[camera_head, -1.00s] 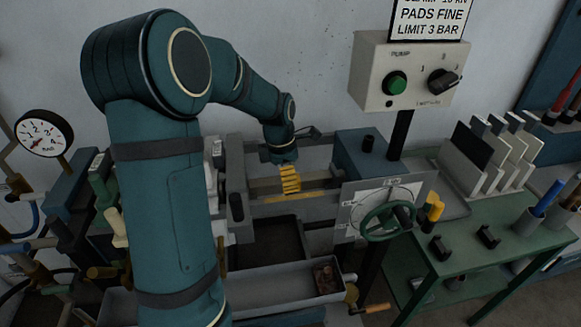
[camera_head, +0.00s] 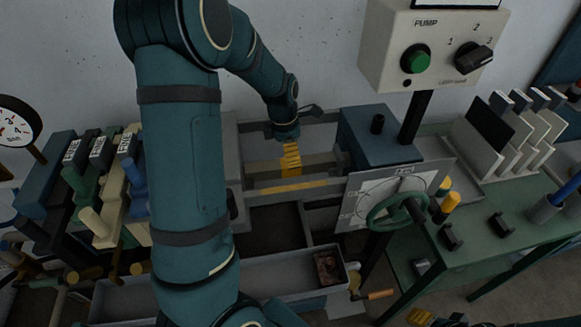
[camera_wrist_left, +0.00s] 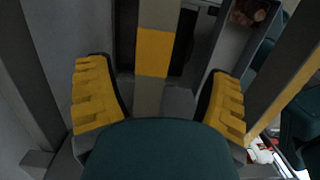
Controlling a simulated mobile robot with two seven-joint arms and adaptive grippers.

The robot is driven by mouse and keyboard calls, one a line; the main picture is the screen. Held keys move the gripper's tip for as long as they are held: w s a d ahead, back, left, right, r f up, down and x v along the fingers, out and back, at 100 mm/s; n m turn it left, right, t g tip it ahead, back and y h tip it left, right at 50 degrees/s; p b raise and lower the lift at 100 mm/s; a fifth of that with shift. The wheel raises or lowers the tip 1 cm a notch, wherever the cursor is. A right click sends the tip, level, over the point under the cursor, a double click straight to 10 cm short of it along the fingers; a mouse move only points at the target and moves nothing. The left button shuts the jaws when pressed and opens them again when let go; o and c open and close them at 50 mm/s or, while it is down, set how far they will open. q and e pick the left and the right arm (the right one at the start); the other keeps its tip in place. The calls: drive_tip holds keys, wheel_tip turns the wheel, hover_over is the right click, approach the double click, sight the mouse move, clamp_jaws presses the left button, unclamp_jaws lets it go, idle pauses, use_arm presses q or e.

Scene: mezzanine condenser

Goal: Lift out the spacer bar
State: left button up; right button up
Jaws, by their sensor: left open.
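The spacer bar appears to be the grey bar (camera_head: 262,169) with a yellow band, lying across the press frame in the head view. In the left wrist view the bar (camera_wrist_left: 155,52) runs up the picture between my fingers. My left gripper (camera_head: 291,156) points down at the bar. In the wrist view its yellow ribbed fingers (camera_wrist_left: 160,100) stand wide apart, one on each side of the bar, with visible gaps. The palm hides the bar's near part. Yellow ribbed tips, apparently my right gripper (camera_head: 436,317), show cut off at the bottom edge.
A rail with a yellow strip (camera_head: 288,187) runs in front of the bar. A blue block (camera_head: 375,140), a dial plate with green handwheel (camera_head: 398,211) and the pump box (camera_head: 432,45) stand right. Coloured clamps (camera_head: 100,185) stand left. A grey tray (camera_head: 275,272) lies in front.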

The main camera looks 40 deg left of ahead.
use_arm(q)
drive_tip(key=f, duration=0.5)
drive_tip(key=w+f, duration=0.1)
drive_tip(key=f, duration=0.1)
drive_tip(key=shift+a+f, duration=0.15)
drive_tip(key=shift+f, duration=0.05)
drive_tip(key=c, duration=1.3)
clamp_jaws()
drive_tip(key=shift+r, duration=0.15)
